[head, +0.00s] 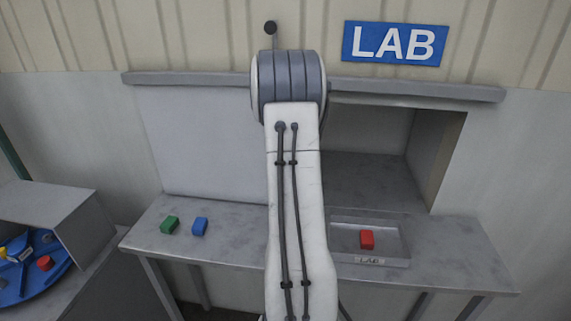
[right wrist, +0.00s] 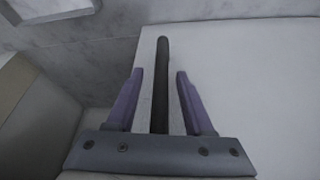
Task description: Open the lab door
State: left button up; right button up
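The lab door is a pale sliding panel (head: 200,140) under a grey rail (head: 190,78) in the head view. To its right the opening (head: 370,145) shows a dim recess. My arm hides the panel's right part and its handle. In the right wrist view the dark bar handle (right wrist: 162,75) stands on the pale door panel (right wrist: 240,90). My right gripper (right wrist: 160,72) is open, with one purple finger on each side of the handle and a gap to both. The head view does not show this gripper. My left gripper is in neither view.
A blue LAB sign (head: 395,43) hangs above the rail. On the grey bench (head: 240,245) lie a green block (head: 169,225), a blue block (head: 200,226) and, in a tray (head: 345,250) labelled LAB, a red block (head: 367,239). A blue turntable (head: 35,285) stands far left.

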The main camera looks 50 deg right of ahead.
jog(key=shift+r, duration=0.1)
jog(key=b+v, duration=0.2)
jog(key=v, duration=0.8)
jog(key=shift+a+r, duration=0.1)
